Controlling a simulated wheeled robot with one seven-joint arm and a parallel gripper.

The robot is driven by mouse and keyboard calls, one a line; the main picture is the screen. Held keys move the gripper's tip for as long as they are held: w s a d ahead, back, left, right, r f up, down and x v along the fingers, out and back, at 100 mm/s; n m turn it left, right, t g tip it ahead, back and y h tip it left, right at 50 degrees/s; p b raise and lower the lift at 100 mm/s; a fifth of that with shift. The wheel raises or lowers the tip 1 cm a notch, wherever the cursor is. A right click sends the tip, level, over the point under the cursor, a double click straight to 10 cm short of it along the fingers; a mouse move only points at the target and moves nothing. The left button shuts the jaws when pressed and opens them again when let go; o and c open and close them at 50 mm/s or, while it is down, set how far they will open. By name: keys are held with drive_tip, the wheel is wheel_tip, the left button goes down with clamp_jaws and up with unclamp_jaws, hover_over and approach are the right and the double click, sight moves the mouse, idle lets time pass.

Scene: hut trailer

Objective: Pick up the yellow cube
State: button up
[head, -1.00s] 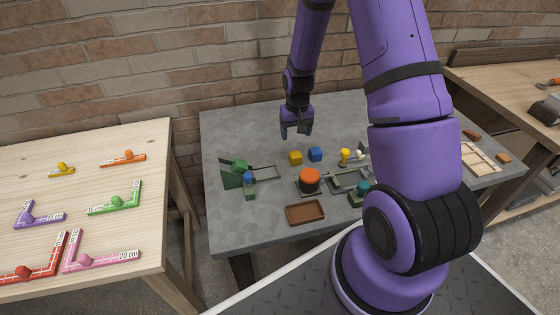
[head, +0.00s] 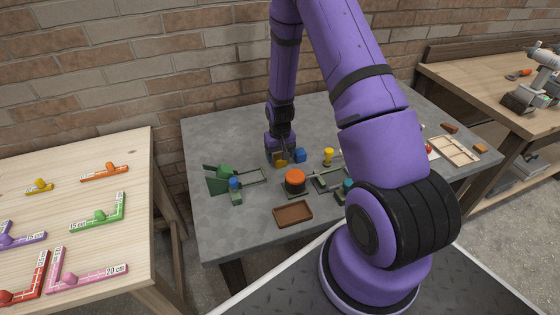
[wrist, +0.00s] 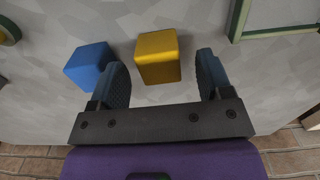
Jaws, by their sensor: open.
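The yellow cube (head: 281,159) sits on the grey table (head: 225,226) and is partly hidden by my gripper (head: 279,157) in the head view. In the wrist view the yellow cube (wrist: 158,57) lies between the two open fingers of my gripper (wrist: 162,75), with a gap on each side. No finger visibly touches it. The blue cube (wrist: 90,65) is just left of the left finger in the wrist view, very close to it or touching; I cannot tell which. The blue cube also shows right of the yellow cube in the head view (head: 300,155).
An orange-topped round piece (head: 295,178), a brown tray (head: 293,213) and a yellow peg-like piece (head: 328,156) stand nearby. A green frame (head: 249,177) with green and blue pieces lies to the left. The table's front left is clear. A brick wall is behind.

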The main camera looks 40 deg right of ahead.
drive_tip(key=shift+f, duration=0.8)
drive_tip(key=c, duration=1)
drive_tip(key=shift+r, duration=0.1)
